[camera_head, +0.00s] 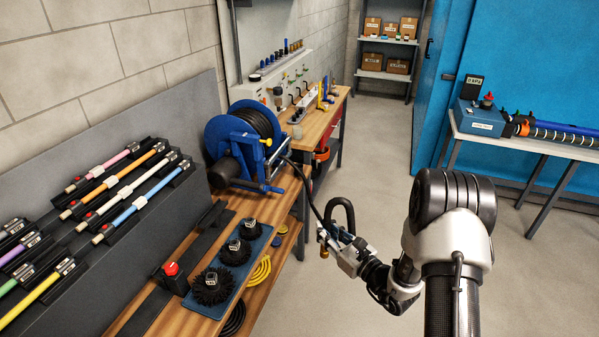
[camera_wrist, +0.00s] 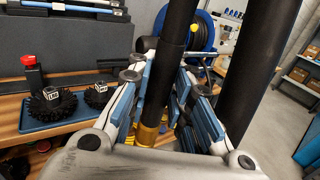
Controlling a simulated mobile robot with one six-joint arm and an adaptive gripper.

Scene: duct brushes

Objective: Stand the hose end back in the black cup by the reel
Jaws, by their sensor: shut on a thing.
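The blue reel (camera_head: 232,132) with wound black hose stands at the far end of the wooden bench; it also shows in the wrist view (camera_wrist: 203,36). The black hose (camera_head: 309,188) runs from it to my gripper (camera_head: 343,252) and bends in a loop above it. In the wrist view, my gripper (camera_wrist: 166,95) is shut on the hose end (camera_wrist: 166,75), with its brass tip (camera_wrist: 148,133) pointing down. It is held off the bench's right edge, over the floor. A dark cylinder (camera_head: 224,172) sits beside the reel; I cannot tell whether it is the black cup.
Another bench (camera_head: 318,125) stands beyond the reel. The floor to the right is open, up to a grey table (camera_head: 560,147).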

